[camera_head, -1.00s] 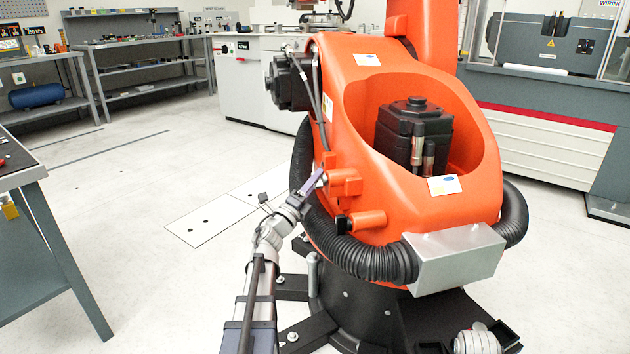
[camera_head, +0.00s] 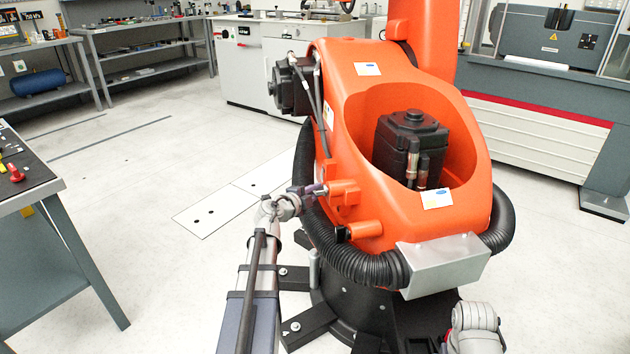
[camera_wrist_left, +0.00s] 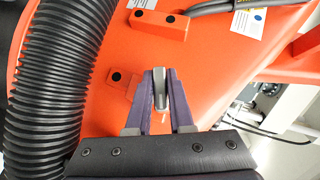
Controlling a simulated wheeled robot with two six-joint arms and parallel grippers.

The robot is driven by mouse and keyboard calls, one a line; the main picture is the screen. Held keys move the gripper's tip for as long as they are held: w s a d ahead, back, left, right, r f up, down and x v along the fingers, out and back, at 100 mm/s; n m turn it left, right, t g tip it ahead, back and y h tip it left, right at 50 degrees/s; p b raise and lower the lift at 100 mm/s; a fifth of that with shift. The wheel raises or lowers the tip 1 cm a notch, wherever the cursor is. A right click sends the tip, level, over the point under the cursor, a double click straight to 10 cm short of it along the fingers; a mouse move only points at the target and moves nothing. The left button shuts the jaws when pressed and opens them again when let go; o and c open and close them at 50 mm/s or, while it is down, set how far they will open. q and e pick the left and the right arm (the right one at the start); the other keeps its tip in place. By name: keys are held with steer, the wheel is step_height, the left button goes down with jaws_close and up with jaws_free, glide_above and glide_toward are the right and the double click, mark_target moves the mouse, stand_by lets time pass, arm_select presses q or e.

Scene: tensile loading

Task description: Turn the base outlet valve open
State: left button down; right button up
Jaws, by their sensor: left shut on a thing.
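A large orange robot arm (camera_head: 350,120) stands on a black base in the head view. My left gripper (camera_head: 318,188) reaches the left side of its orange lower body. In the left wrist view my left gripper (camera_wrist_left: 160,80) has its two purple fingers shut on a small grey lever, the valve handle (camera_wrist_left: 160,90), in front of the orange surface. The handle is too small and covered to make out in the head view. The valve's body behind the fingers is mostly hidden.
A black corrugated hose (camera_head: 358,265) wraps around the orange body, close to my left gripper; it also fills the left of the wrist view (camera_wrist_left: 55,80). Orange blocks (camera_head: 365,222) jut out nearby. A grey workbench (camera_head: 45,180) stands at the left, with clear floor between.

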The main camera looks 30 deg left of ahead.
arm_select(q)
steer(key=n+g+h+p, duration=0.1)
steer(key=p, duration=0.1)
steer(key=n+g+p, duration=0.1)
steer(key=g+p, duration=0.1)
steer(key=n+g+h+p, duration=0.1)
steer(key=p, duration=0.1)
steer(key=shift+w+d+r+h, duration=0.25)
steer(key=shift+d+r+h, duration=0.05)
steer(key=shift+d, duration=0.05)
steer(key=shift+f+n+g+h+p, duration=0.1)
steer(key=shift+n+g+h+p, duration=0.5)
steer(key=shift+g+p, duration=0.4)
steer(key=shift+f+n+g+h+p, duration=0.1)
steer(key=shift+n+g+h+p, duration=0.45)
steer(key=shift+g, duration=0.25)
steer(key=shift+h, duration=0.25)
steer(key=c, duration=0.9)
jaws_free()
steer(key=shift+o, duration=0.5)
steer(key=shift+d, duration=0.15)
steer(key=shift+s, duration=0.1)
